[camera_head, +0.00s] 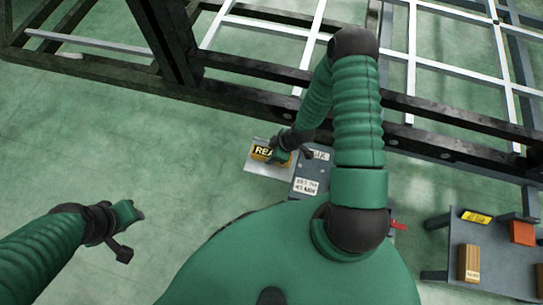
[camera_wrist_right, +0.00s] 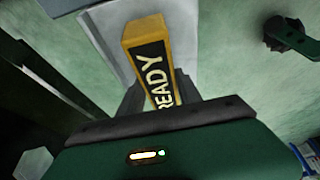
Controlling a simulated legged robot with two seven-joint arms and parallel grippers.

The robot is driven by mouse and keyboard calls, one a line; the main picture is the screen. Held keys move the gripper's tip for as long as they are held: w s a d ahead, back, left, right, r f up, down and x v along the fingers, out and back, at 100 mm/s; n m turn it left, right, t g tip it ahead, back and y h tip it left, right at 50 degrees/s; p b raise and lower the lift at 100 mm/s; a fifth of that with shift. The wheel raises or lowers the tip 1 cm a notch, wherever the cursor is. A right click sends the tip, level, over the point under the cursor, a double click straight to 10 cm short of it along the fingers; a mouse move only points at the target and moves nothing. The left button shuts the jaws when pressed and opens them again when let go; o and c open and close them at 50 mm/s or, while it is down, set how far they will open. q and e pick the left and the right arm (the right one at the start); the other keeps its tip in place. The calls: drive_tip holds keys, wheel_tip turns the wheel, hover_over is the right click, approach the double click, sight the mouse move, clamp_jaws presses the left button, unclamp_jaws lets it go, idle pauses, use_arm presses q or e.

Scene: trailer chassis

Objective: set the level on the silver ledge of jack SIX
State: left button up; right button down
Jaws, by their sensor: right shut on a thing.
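The level (camera_head: 264,154) is a yellow bar with a black face reading READY; it also shows in the right wrist view (camera_wrist_right: 148,60). My right gripper (camera_head: 281,153) is shut on its near end, with a finger on each side in the wrist view (camera_wrist_right: 158,95). The level lies over the silver ledge (camera_head: 262,170) of the grey jack (camera_head: 306,181), whose label reads SIX, partly hidden by my arm. The ledge shows behind the level in the wrist view (camera_wrist_right: 108,35). I cannot tell whether level and ledge touch. My left gripper (camera_head: 130,213) is away to the left over bare floor; its opening is unclear.
The dark chassis beam (camera_head: 255,97) runs just beyond the jack, with silver crossbars behind. A grey bench (camera_head: 505,262) at right holds a yellow item (camera_head: 476,216), an orange box (camera_head: 522,232) and a wooden block (camera_head: 470,262). The green floor at left is clear.

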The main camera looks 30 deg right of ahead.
drive_tip(key=shift+d+f, duration=0.1)
drive_tip(key=shift+f, duration=0.7)
drive_tip(key=shift+r, duration=0.15)
drive_tip(key=c, duration=0.9)
unclamp_jaws()
use_arm(q)
drive_tip(key=shift+f, duration=0.4)
use_arm(e)
drive_tip(key=shift+o, duration=0.3)
